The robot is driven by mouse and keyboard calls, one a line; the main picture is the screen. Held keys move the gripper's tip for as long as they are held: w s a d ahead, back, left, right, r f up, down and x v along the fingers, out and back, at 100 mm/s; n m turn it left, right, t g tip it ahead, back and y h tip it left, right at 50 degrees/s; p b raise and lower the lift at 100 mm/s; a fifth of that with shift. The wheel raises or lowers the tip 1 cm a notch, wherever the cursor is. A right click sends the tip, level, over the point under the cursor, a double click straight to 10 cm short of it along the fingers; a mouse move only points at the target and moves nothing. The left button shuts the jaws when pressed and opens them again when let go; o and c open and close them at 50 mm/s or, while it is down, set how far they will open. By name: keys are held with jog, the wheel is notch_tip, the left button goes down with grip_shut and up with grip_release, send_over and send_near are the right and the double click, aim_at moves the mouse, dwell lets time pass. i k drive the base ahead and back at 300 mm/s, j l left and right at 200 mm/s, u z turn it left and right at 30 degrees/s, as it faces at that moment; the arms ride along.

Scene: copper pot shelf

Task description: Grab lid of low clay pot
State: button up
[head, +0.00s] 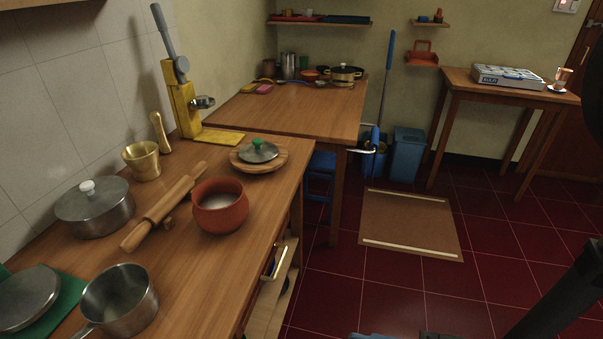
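The low clay pot (220,208) is reddish-brown and stands uncovered on the wooden counter, with something whitish inside. A grey metal lid with a green knob (258,152) lies on a round wooden board (273,166) just behind and to the right of the pot. The lid is apart from the pot, and its knob points up. I cannot tell for sure that it belongs to this pot. A dark part of my arm shows at the lower right, away from the counter. My gripper is not in view.
A rolling pin (164,212) lies left of the clay pot. A lidded steel pot (95,208), a saucepan (119,300), a brass mortar (142,161) and a yellow press (182,101) also stand on the counter (205,263). A brown mat (411,222) lies on the open red floor.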

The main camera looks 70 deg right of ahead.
aim_at(258, 151)
jog(key=z, duration=1.05)
jog(key=i+z, duration=0.3)
jog(key=z, duration=0.2)
jog(key=i+z, duration=0.3)
jog(key=z, duration=0.2)
